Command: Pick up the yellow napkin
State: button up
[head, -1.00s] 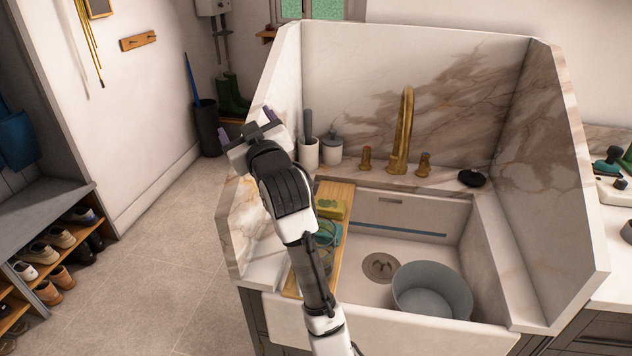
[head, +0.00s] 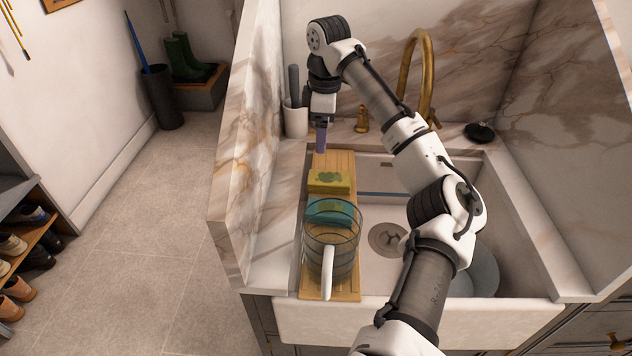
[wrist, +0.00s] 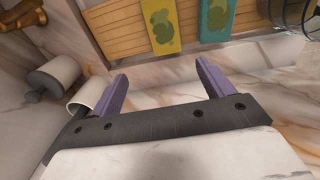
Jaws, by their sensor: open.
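The yellow napkin (head: 328,182) lies flat on the wooden board (head: 342,160) across the left side of the sink; it has a green pattern. It also shows at the top of the wrist view (wrist: 160,25), beside a teal napkin (wrist: 217,20). My gripper (head: 321,145) points down near the far end of the board, behind the yellow napkin and above it. In the wrist view its two purple fingers (wrist: 161,72) are spread apart with nothing between them. Neither finger touches the napkin.
A clear glass jug (head: 328,270) stands on the near end of the board, partly in front of the teal napkin. A white pot (head: 295,119) with a grey handle stands close to my gripper. A marble side wall (head: 240,150) rises at the left. My arm partly hides the grey basin (head: 486,272).

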jog(key=d, duration=0.2)
send_over(330, 177)
jog(key=shift+g, duration=0.3)
notch_tip(330, 177, down, 8)
jog(key=shift+a+f, duration=0.1)
jog(key=shift+f+p, duration=0.4)
jog(key=shift+f, duration=2.35)
jog(key=c, duration=1.1)
jog(key=shift+o, duration=0.2)
jog(key=shift+r, duration=0.15)
